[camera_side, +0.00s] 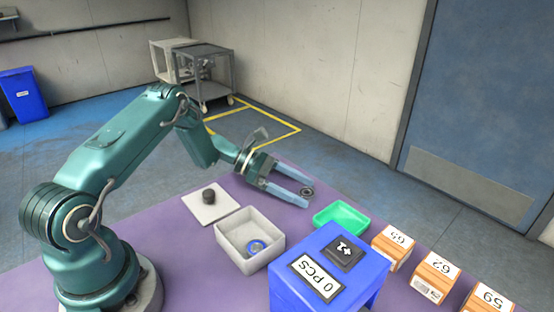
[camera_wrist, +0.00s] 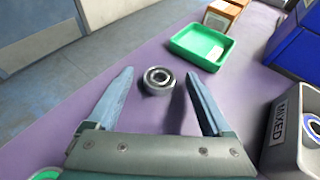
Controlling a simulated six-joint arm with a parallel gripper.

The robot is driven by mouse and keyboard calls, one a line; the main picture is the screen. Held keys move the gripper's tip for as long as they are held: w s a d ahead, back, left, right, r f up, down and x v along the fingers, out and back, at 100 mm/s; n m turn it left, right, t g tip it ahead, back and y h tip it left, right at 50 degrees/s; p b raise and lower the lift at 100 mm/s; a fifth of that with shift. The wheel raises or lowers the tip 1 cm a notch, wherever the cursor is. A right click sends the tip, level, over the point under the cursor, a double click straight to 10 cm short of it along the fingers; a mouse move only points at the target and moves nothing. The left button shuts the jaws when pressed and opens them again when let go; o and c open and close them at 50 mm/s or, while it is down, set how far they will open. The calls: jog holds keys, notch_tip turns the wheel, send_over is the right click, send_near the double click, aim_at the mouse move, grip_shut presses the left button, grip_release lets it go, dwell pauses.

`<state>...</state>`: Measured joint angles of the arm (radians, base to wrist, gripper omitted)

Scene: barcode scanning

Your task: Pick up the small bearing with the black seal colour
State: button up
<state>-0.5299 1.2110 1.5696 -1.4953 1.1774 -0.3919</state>
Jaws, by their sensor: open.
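A small bearing with a dark, black-looking seal (camera_wrist: 159,79) lies flat on the purple table in the wrist view. It also shows in the side view (camera_side: 306,191), by the tips of my gripper. My gripper (camera_wrist: 159,73) is open and empty, with one pale blue finger to the left of the bearing and one to the right. In the wrist view, the bearing appears between the fingertips, a little nearer the left one, with no visible contact. In the side view, my gripper (camera_side: 306,193) reaches out low over the table; its exact height is unclear.
A green tray (camera_side: 341,222) stands close to the bearing. A grey box marked MIXED (camera_wrist: 285,135) holds a blue-ringed bearing (camera_side: 257,246). A blue box (camera_side: 290,290), numbered cartons (camera_side: 392,262) and a pale plate (camera_side: 226,204) with a dark cylinder (camera_side: 209,196) are also on the table.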

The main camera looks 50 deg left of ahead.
jog(key=shift+c, duration=0.3)
grip_shut()
